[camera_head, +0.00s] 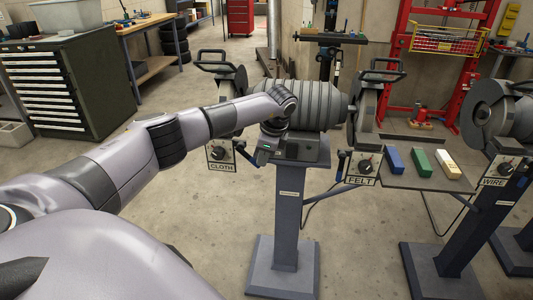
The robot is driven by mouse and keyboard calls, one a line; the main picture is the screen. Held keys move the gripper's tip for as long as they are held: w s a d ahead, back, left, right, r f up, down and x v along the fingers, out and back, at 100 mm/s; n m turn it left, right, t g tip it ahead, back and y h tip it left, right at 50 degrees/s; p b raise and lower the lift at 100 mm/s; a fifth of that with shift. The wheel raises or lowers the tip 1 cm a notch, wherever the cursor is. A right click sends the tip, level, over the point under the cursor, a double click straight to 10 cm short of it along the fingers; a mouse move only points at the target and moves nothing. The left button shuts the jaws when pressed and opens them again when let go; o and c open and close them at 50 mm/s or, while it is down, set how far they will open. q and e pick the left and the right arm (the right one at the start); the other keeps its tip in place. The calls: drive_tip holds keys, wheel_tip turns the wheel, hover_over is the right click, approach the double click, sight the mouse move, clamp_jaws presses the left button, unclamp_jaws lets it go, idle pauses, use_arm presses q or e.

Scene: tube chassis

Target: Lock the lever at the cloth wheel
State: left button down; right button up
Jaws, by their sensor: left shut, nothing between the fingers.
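The cloth wheel (240,82) is a grey disc at the left end of the ribbed grey grinder motor (310,98), partly hidden by my left arm. Below it hangs a plate labelled CLOTH (222,167) with a dark knob (218,153). A small dark lever-like part (243,150) shows just right of that plate; its position cannot be told. My left gripper (273,130) is shut and empty, pointing down in front of the motor, above the dark box with a green light on the pedestal, right of the CLOTH plate. Whether it touches anything is unclear. My right gripper is out of view.
The FELT plate (361,180) has a dark lever with a blue part (341,163) at its left. A shelf (400,177) with blue, green and cream bars adjoins it. A WIRE station (493,182) stands right. The floor left of the pedestal (287,215) is clear.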

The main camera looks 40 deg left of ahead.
use_arm(q)
drive_tip(key=shift+g+y, duration=0.3)
drive_tip(key=shift+y, duration=0.4)
drive_tip(key=shift+s+a+f, duration=0.2)
drive_tip(key=shift+a+f, duration=0.2)
drive_tip(key=shift+f, duration=0.25)
drive_tip(key=shift+s+a+f, duration=0.25)
drive_tip(key=shift+a+f, duration=0.1)
drive_tip(key=shift+f, duration=0.3)
drive_tip(key=shift+s+a+f, duration=0.2)
drive_tip(key=shift+a+f, duration=0.2)
drive_tip(key=shift+f, duration=0.25)
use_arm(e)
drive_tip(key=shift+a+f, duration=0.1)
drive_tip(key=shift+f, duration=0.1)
use_arm(q)
drive_tip(key=shift+f, duration=0.1)
